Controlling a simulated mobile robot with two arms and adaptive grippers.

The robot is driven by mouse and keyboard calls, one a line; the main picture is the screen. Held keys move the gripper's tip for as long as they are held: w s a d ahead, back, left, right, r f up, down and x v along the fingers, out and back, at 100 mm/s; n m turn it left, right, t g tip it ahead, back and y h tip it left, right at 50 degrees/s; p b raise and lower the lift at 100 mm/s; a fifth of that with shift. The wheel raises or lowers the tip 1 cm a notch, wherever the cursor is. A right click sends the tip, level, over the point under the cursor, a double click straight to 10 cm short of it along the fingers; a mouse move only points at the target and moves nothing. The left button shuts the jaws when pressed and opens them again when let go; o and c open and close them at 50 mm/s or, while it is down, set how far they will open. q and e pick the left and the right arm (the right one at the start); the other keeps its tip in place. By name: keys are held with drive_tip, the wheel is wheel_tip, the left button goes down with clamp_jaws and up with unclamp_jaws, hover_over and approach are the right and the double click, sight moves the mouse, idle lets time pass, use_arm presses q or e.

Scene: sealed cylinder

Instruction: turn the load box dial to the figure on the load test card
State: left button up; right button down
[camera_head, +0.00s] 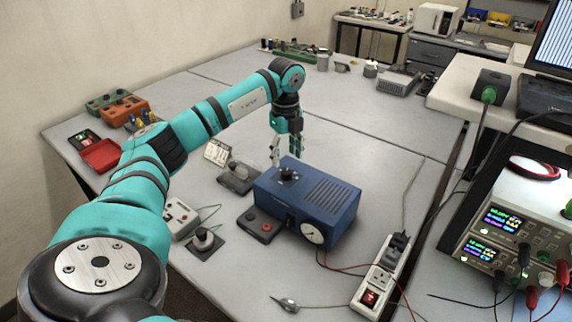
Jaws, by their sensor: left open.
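A blue box (322,195), which I take to be the load box, stands on the grey table. A black dial (288,174) sits on its top near the left end, and a round white gauge (312,234) is on its front. My left gripper (286,158) points down just above and behind the dial, with its fingers apart and nothing seen between them. I cannot tell whether a fingertip touches the dial. A small white card (217,152) stands behind and left of the box; its writing is too small to read. My right gripper is out of view.
A small dark box with a red button (261,226) lies close to the blue box. A power strip (382,275) and loose wires lie front right. A red case (100,155) and an orange box (124,112) stand far left. The table's back middle is clear.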

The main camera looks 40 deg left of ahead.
sight(285, 171)
use_arm(q)
wheel_tip(285, 171, up, 7)
drive_tip(key=shift+f, duration=0.2)
drive_tip(key=shift+s+f, duration=0.1)
drive_tip(key=shift+f, duration=0.05)
idle(0.5)
